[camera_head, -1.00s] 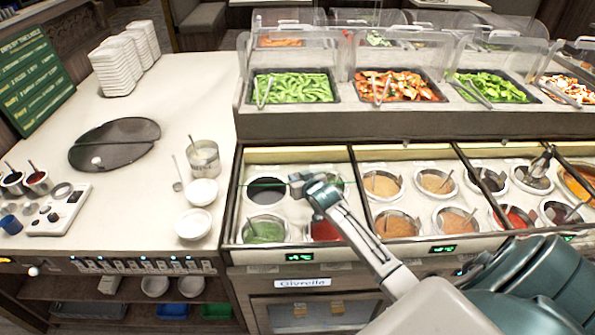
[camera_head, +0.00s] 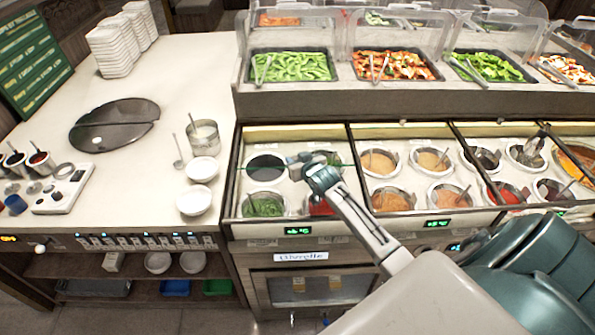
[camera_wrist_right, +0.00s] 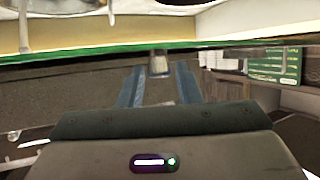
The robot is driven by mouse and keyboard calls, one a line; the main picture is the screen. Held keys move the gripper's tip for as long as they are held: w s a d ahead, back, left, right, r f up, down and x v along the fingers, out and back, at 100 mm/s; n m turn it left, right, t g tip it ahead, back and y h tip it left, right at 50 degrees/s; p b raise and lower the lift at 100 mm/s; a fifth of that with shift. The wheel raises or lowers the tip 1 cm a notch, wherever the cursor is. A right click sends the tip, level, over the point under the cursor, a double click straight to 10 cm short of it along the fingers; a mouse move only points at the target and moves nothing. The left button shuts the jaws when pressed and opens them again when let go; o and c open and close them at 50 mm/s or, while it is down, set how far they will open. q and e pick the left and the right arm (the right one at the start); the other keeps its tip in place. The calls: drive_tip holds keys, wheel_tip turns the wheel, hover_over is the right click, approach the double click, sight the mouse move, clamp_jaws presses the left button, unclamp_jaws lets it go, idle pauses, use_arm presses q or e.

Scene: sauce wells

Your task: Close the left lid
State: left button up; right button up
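The left bay of sauce wells holds a dark well (camera_head: 265,168) and a green-sauce well (camera_head: 263,206). A thin green line (camera_head: 248,167), which looks like the edge of the clear left lid, crosses this bay. How far the lid is tilted is hard to tell. My right gripper (camera_head: 300,162) is over this bay, at that line; contact cannot be made out. In the wrist view its two fingers (camera_wrist_right: 158,88) stand apart, just below a long green edge (camera_wrist_right: 100,49). A small pale piece shows between their tips and cannot be identified. My left gripper is not in view.
Raised food trays (camera_head: 292,78) under clear covers stand behind the wells. White bowls (camera_head: 194,201) and a metal pot (camera_head: 203,137) stand on the left counter, beside the bay.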

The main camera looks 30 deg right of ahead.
wheel_tip(320, 180, up, 2)
drive_tip(key=shift+r+b, duration=0.25)
drive_tip(key=shift+b, duration=0.5)
drive_tip(key=s+a+r+b, duration=0.1)
drive_tip(key=s+a+b, duration=0.1)
drive_tip(key=s+a, duration=0.2)
drive_tip(key=s+a+r+b, duration=0.1)
drive_tip(key=s+a, duration=0.3)
drive_tip(key=s, duration=0.5)
drive_tip(key=shift+s+a+b, duration=0.25)
drive_tip(key=shift+s+b, duration=0.05)
drive_tip(key=shift+b, duration=0.25)
